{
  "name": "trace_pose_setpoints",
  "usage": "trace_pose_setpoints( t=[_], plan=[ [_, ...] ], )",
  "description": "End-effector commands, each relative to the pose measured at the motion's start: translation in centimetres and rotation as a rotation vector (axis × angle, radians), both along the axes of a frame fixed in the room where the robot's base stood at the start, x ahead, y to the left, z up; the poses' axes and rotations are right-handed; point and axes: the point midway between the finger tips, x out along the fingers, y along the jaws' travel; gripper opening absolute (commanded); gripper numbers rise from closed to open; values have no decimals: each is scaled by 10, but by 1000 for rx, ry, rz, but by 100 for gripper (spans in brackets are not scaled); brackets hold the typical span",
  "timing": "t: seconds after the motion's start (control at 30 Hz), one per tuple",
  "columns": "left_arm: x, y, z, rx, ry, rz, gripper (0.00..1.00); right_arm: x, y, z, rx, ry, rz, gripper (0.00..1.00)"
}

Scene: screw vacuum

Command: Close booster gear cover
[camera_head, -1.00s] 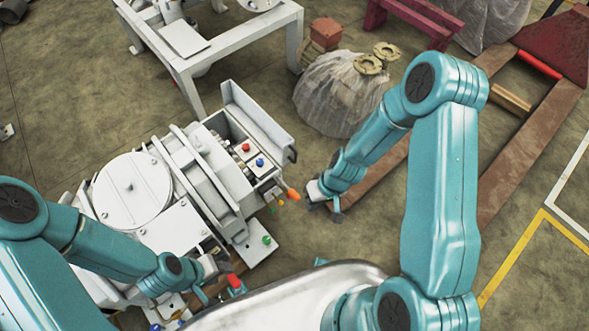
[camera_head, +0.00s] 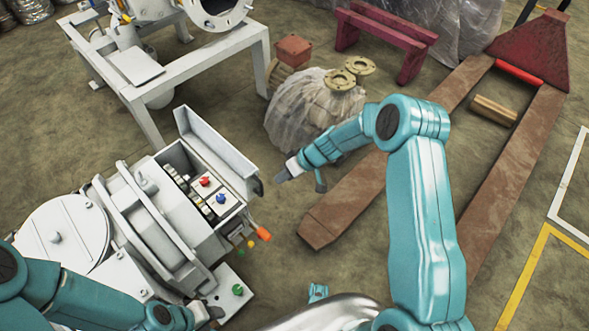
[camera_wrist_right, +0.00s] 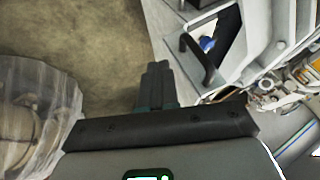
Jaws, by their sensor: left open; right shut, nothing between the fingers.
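The booster gear cover (camera_head: 218,150), a light grey panel, stands open along the far edge of the white machine's box. A dark handle (camera_head: 256,186) is at its right end; a dark bent handle (camera_wrist_right: 195,58) also shows in the right wrist view. The open box holds a red knob (camera_head: 204,181) and a blue knob (camera_head: 221,199). My right gripper (camera_head: 281,176) is shut and empty, just right of the cover's handle, apparently apart from it. Its closed fingers (camera_wrist_right: 157,82) point past the handle in the wrist view. My left gripper (camera_head: 211,313) is open beside the machine's lower front.
An orange-tipped part (camera_head: 263,234) sticks out from the machine's right side. A plastic-wrapped bundle (camera_head: 310,115) stands behind my right gripper. A white frame table (camera_head: 190,75) is beyond the machine. A rusty forked frame (camera_head: 400,165) lies on the right.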

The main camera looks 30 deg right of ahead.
Motion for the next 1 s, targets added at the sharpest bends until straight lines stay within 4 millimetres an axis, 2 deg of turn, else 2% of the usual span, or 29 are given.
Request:
trace_pose_setpoints(
  t=[0.03,0.2,0.3,1.0],
  plan=[
    [0,0,-3,0,0,0,43,2,6,-10,0,1,2,0],
    [0,0,-4,0,0,0,43,-3,32,-4,0,-1,3,0],
    [0,0,-5,0,0,0,43,-3,39,-4,-1,-1,1,0],
    [0,0,-5,0,0,0,43,-3,41,-3,-4,-1,0,0]
  ],
)
